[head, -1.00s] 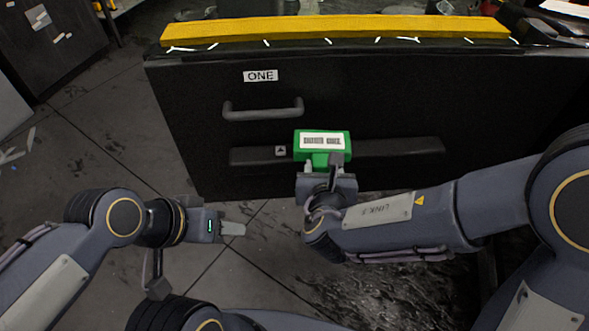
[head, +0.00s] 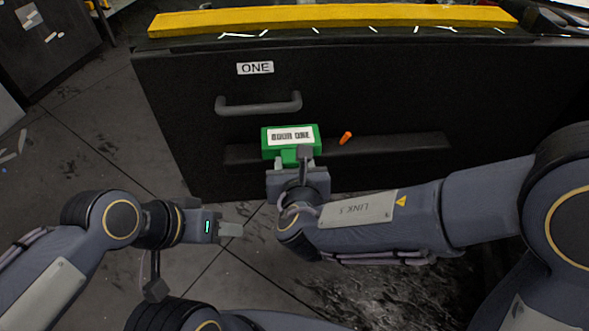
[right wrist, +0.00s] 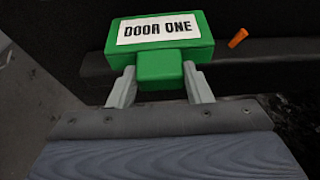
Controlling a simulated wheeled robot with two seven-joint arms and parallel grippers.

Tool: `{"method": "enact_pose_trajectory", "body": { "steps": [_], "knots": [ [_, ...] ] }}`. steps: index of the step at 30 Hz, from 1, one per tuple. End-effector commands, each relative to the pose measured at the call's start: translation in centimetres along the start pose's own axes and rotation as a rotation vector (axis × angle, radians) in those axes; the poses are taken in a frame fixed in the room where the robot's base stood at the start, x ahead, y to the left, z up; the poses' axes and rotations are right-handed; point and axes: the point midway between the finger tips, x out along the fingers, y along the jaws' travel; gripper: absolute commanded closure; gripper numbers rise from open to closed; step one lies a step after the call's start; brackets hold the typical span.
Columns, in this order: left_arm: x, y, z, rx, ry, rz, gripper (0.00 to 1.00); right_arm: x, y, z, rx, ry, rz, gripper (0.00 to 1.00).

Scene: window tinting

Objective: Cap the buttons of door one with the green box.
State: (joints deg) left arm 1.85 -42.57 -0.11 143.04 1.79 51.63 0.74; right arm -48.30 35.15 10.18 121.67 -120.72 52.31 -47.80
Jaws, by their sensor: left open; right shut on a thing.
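Door one is a dark panel (head: 190,130) with a white "ONE" label (head: 255,68), a grey handle (head: 258,107) and a long ledge (head: 400,147) below it. My right gripper (head: 293,164) is shut on the tab of the green box (head: 311,131), whose white label reads "DOOR ONE" in the right wrist view (right wrist: 204,46). The box is in front of the ledge's left part, and I cannot tell whether it touches. The buttons are not visible; the box covers that part of the ledge. My left gripper (head: 230,230) is open and empty, lower left of the door.
A small orange piece (head: 345,138) is at the ledge, just right of the box; it also shows in the right wrist view (right wrist: 238,38). A yellow strip (head: 330,20) runs along the door's top edge.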

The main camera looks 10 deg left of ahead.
Motion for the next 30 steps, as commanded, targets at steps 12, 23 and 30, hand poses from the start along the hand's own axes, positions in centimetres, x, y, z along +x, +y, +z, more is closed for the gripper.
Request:
{"method": "enact_pose_trajectory", "body": {
  "steps": [12,23,30],
  "knots": [
    [0.9,-0.4,0.5,0.0,0.0,0.0,0.56,3.4,0.0,0.7,0.001,0.0,-0.001,0.83],
    [3.0,-1.4,1.5,0.0,0.0,0.0,0.56,5.2,0.0,-0.9,0.0,-0.001,0.0,0.83],
    [4.3,-2.0,2.2,0.0,0.0,0.0,0.56,5.8,0.0,-2.2,-0.001,-0.001,0.0,0.83]
  ]
}}
